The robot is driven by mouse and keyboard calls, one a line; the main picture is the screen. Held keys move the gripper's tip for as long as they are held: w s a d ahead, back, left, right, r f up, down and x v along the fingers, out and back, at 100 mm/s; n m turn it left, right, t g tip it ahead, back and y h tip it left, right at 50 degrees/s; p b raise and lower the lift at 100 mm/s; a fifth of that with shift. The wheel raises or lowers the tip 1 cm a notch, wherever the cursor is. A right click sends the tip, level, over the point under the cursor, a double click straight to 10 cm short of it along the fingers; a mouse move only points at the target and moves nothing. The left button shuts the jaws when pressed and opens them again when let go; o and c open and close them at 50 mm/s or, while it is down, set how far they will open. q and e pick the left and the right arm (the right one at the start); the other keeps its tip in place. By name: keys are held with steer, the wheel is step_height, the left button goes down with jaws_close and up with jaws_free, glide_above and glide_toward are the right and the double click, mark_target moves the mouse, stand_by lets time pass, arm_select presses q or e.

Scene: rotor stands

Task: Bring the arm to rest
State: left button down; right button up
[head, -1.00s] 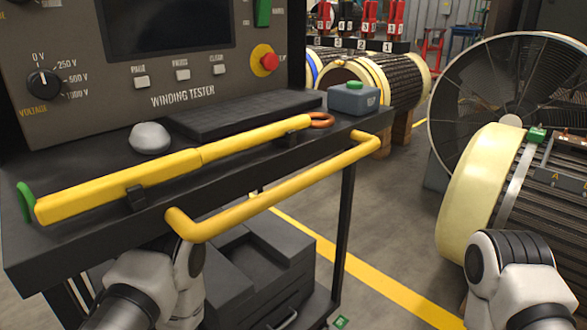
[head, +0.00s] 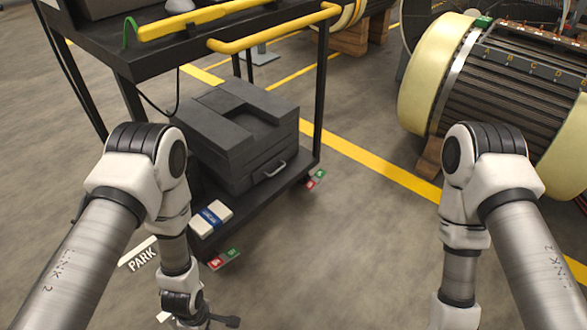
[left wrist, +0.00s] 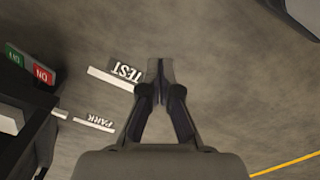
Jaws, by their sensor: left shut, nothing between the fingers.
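The dark tester cart (head: 315,100) stands close ahead, with a yellow handle bar (head: 275,33) and a grey case (head: 235,135) on its lower shelf. A cream-ended rotor (head: 432,75) lies at the right. The floor between my arms is clear.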

arm_select(q)
steer(key=s+a+r+m+p, duration=0.1)
steer(key=s+r+m+p, duration=0.2)
steer(key=r+p, duration=0.8)
steer(key=s+r+m+p, duration=0.3)
steer(key=r+m+p, duration=0.4)
steer(key=r+p, duration=0.5)
steer(key=s+a+r+m+p, duration=0.1)
steer(key=s+r+m+p, duration=0.3)
steer(key=r+p, duration=0.8)
step_height(320, 180, up, 7)
steer(key=shift+a+f+m, duration=0.2)
steer(key=shift+a+m, duration=0.1)
steer(key=shift+m, duration=0.5)
